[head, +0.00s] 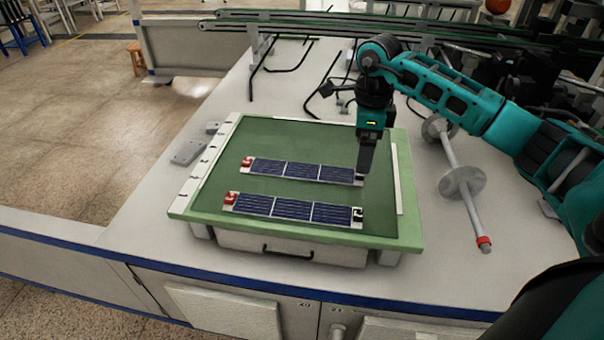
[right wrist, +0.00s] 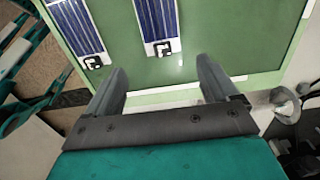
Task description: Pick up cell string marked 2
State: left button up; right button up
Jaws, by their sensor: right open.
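Two blue cell strings lie parallel on the green board (head: 300,136). The far string (head: 302,171) and the near string (head: 295,208) each have a red-and-white tag at the left end and a black-and-white tag at the right end. I cannot read which one is marked 2. My right gripper (head: 365,170) is at the far string's right end, pointing down. In the right wrist view, the right gripper (right wrist: 160,85) is open and empty, its fingers short of the far string's tagged end (right wrist: 158,25). The near string (right wrist: 78,28) is to the left. My left gripper is out of view.
A rod with two grey discs and a red tip (head: 462,182) lies right of the board. Small grey blocks (head: 188,152) sit to its left. Black bent rods (head: 290,60) lie behind. A green rail (head: 330,25) runs along the back. The table front edge is near.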

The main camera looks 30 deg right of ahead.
jog(key=f, duration=0.2)
jog(key=f+b, duration=0.1)
jog(key=f, duration=0.2)
jog(key=shift+w+f+b, duration=0.25)
jog(key=shift+f+b, duration=0.1)
jog(key=shift+f, duration=0.25)
jog(key=shift+c, duration=0.4)
jog(key=c, duration=1.1)
